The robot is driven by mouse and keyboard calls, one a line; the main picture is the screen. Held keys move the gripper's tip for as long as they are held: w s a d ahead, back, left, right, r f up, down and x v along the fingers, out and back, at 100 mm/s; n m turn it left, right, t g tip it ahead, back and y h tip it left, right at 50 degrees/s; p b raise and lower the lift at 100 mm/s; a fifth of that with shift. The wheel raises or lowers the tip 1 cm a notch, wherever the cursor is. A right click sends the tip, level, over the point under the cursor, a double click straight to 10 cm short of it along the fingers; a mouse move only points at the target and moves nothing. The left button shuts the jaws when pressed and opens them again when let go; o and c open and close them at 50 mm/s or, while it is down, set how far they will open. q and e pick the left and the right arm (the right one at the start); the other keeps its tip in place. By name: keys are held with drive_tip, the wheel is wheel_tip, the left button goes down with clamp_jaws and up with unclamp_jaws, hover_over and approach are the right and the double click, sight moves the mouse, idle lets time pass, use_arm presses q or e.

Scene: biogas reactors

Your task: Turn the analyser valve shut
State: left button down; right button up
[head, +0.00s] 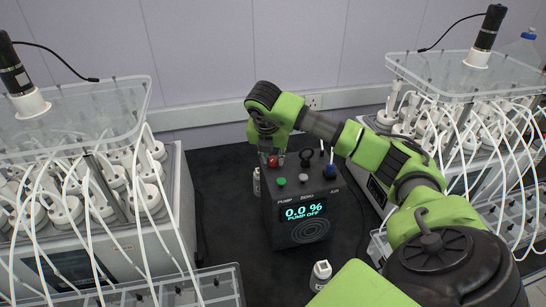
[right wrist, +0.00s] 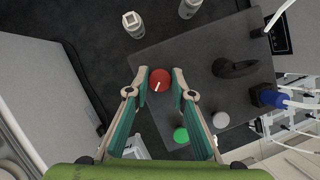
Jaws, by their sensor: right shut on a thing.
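The analyser (head: 303,213) is a dark box with a lit display reading 0.0 % and PUMP OFF. Its red valve knob (head: 273,161) is on top, at the back left, partly hidden under my right gripper (head: 269,155). In the right wrist view the red knob (right wrist: 160,79) is round, with a short white line slanting from its middle to the lower left. My right gripper (right wrist: 161,82) has one fingertip on each side of the knob and is shut on it. My left gripper is not in view.
A green button (head: 281,181), a white button (head: 303,178), a black handle (head: 307,157) and a blue fitting (head: 329,171) are on the analyser. A small white-capped bottle (head: 321,273) stands in front. Reactor units with many white tubes flank the analyser (head: 85,200).

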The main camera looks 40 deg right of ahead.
drive_tip(key=shift+f+n+b, duration=0.2)
drive_tip(key=shift+n+b, duration=0.3)
drive_tip(key=shift+b, duration=0.5)
drive_tip(key=n+b, duration=0.2)
drive_tip(key=n+t+y+b, duration=0.1)
drive_tip(key=n+b, duration=0.1)
drive_tip(key=b, duration=0.1)
drive_tip(key=shift+d+y, duration=0.15)
drive_tip(key=shift+y, duration=0.15)
drive_tip(key=n+y+b, duration=0.1)
drive_tip(key=n, duration=0.2)
drive_tip(key=shift+s+r+t+b, duration=0.1)
drive_tip(key=shift+t+b, duration=0.2)
drive_tip(key=shift+t, duration=0.1)
drive_tip(key=shift+d+n+y, duration=0.1)
drive_tip(key=shift+n+y, duration=0.3)
drive_tip(key=shift+n, duration=0.4)
drive_tip(key=n+y, duration=0.1)
drive_tip(key=n, duration=0.1)
drive_tip(key=shift+r+n, duration=0.15)
drive_tip(key=shift+n, duration=0.25)
drive_tip(key=n+y, duration=0.1)
drive_tip(key=n, duration=0.1)
drive_tip(key=shift+n, duration=0.3)
drive_tip(key=shift+n+g+y+p, duration=0.4)
drive_tip(key=shift+n+y+p, duration=0.15)
drive_tip(key=shift+n, duration=0.85)
